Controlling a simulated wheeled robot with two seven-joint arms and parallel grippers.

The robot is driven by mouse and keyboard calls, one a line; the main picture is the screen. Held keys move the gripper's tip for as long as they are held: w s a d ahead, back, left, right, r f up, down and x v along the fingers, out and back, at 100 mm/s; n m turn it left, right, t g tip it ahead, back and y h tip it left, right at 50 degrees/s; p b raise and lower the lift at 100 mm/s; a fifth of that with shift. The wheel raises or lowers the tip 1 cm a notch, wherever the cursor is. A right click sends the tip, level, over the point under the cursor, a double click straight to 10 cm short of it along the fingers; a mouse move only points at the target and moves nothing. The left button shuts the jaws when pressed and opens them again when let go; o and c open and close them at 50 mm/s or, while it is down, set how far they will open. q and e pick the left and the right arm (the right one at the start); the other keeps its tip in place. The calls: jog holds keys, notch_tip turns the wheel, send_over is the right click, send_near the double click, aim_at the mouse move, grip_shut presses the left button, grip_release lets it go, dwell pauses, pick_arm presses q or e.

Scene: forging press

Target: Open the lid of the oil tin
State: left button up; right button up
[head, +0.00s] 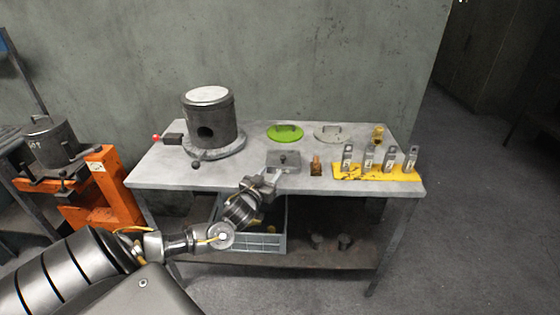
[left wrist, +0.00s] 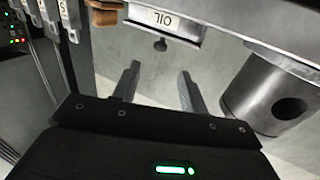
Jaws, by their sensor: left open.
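The oil tin (head: 284,158) is a small grey box near the front edge of the table. A flat lid with a small dark knob appears to lie closed on it. My left gripper (head: 268,181) is just in front of and left of the tin in the head view. In the left wrist view its two fingers (left wrist: 157,82) are apart, with nothing between them. My right gripper is not in view.
A dark cylinder (head: 208,118) with a round hole stands left on the table (head: 160,180). Behind the tin lie a green lid (head: 285,133) and a grey lid (head: 328,133).

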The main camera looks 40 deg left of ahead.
aim_at(282, 159)
pick_arm(q)
jog(key=x, duration=0.8)
jog(key=shift+w+a+f+p, duration=0.1)
jog(key=shift+w+a+p, duration=0.05)
jog(key=shift+w+p, duration=0.25)
jog(key=shift+c, duration=0.4)
grip_shut()
